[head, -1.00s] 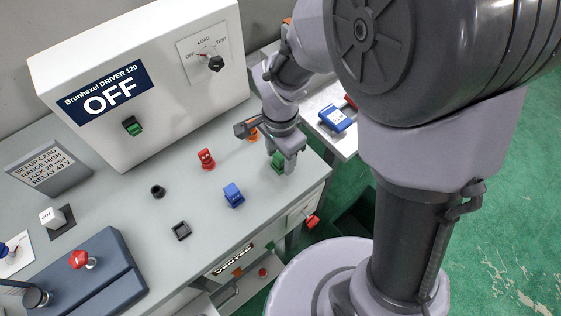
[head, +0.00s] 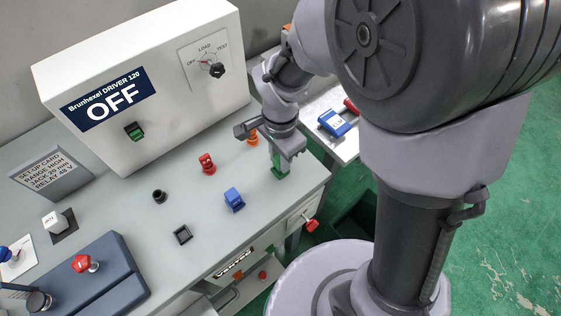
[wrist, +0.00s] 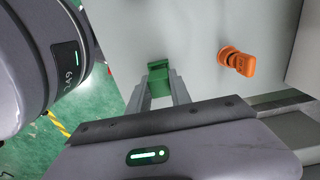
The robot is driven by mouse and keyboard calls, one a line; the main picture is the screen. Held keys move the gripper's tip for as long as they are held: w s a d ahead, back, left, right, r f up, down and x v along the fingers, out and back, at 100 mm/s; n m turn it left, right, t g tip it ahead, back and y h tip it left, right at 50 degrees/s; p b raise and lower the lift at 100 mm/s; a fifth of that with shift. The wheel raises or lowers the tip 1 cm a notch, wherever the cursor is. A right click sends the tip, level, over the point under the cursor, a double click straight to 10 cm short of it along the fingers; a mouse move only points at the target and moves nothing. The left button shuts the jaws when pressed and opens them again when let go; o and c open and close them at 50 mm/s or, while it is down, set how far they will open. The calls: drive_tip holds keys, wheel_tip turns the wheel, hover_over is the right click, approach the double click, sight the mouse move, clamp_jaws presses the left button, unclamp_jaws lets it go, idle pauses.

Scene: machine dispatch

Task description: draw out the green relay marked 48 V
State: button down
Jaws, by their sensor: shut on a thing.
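The green relay (head: 279,171) is at the right front part of the bench top, below my gripper (head: 287,153). In the wrist view the green relay (wrist: 158,80) sits between the two finger ends of my gripper (wrist: 160,92), which is shut on it. Its voltage marking is not legible. Whether its base still touches the bench or a socket is hidden. The set-up card (head: 50,172) reads range high, jack 20 mm, relay 48 V.
A blue block (head: 234,200), a red plug (head: 207,164) and an empty dark square socket (head: 183,235) stand nearby. An orange plug (head: 252,138) is close behind my gripper; it shows in the wrist view (wrist: 237,61). The driver cabinet (head: 170,70) reads OFF.

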drive_tip(key=shift+r+p, duration=1.45)
drive_tip(key=shift+r, duration=0.65)
drive_tip(key=shift+r+p, duration=1.2)
drive_tip(key=shift+r, duration=0.4)
drive_tip(key=shift+f, duration=0.1)
